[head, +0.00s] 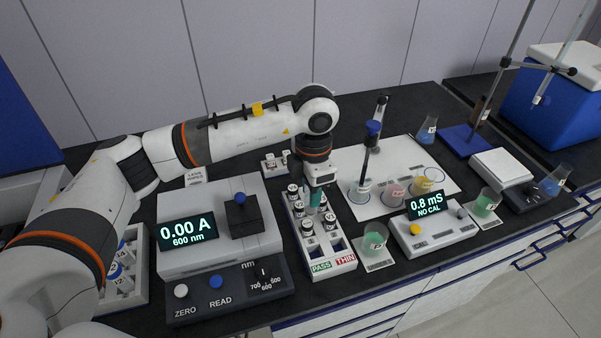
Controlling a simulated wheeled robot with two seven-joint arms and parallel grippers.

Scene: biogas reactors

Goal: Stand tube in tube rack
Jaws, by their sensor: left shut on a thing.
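My left gripper (317,187) points down over a white rack (335,268) with PASS and THIN labels at its front. It is shut on a small teal-green thing, likely the tube (315,199), which is mostly hidden by the fingers. The tube looks upright, among black-capped vials in the rack; I cannot tell whether its lower end is in a slot. Several vials stand in this rack, and some front slots are empty. Another white rack (126,300) with numbered round-topped items stands at the left, partly behind my arm. My right gripper is not in view.
A photometer (205,260) reading 0.00 A stands left of the rack. To the right are a conductivity meter (432,232), a beaker of green liquid (374,240) and a white mat (345,160) with beakers. A blue cooler (545,105) stands far right.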

